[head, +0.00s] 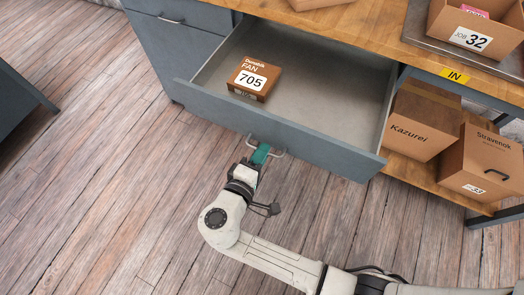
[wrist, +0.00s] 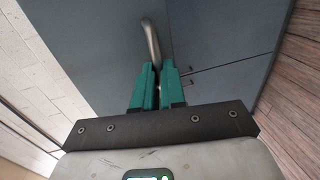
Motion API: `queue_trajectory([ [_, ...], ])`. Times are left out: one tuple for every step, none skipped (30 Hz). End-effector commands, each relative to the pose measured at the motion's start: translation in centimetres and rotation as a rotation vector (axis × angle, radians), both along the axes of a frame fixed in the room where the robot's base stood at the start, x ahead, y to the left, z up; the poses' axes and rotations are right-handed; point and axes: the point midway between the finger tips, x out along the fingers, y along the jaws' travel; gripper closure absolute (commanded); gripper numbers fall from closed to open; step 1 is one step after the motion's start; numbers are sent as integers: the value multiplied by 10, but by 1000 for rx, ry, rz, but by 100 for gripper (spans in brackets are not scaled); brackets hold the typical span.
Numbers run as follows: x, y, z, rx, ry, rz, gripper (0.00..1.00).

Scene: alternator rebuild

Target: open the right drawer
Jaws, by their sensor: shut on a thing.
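The right drawer (head: 300,138) is grey and stands pulled well out from the workbench in the head view. A brown box marked FAN 705 (head: 254,78) lies inside it, toward the left. The drawer's bar handle (head: 280,153) is on its front face. My gripper (head: 260,154) has teal fingers and is shut on this handle. The wrist view shows the fingers (wrist: 157,88) close together around the metal handle (wrist: 151,42), whose lower part they hide.
A closed grey drawer with a handle (head: 171,20) is to the left. Boxes marked Kazurei (head: 412,128) and Stravenok (head: 488,163) stand on the lower shelf at right. A JOB 32 carton (head: 475,33) is on the bench. The plank floor (head: 110,190) in front is clear.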

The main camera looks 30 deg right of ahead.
Motion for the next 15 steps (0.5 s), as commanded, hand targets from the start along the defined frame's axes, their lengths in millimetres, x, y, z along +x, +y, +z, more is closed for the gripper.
queue_trajectory([
  [-1,0,-1,0,3,0,100],
  [-1,0,-1,0,3,0,100],
  [-1,0,-2,0,3,0,100],
  [-1,0,-2,0,3,0,100],
  [-1,0,-2,0,3,0,100],
  [-1,0,-2,0,3,0,100],
  [-1,0,-2,0,3,0,100],
  [-1,0,-2,0,3,0,100],
  [-1,0,-2,0,3,0,100],
  [-1,0,-2,0,3,0,100],
  [-1,0,-2,0,3,0,100],
  [-1,0,-2,0,3,0,89],
  [-1,0,-2,1,3,0,86],
  [-1,0,-2,0,3,0,83],
  [-1,0,-1,0,3,0,79],
])
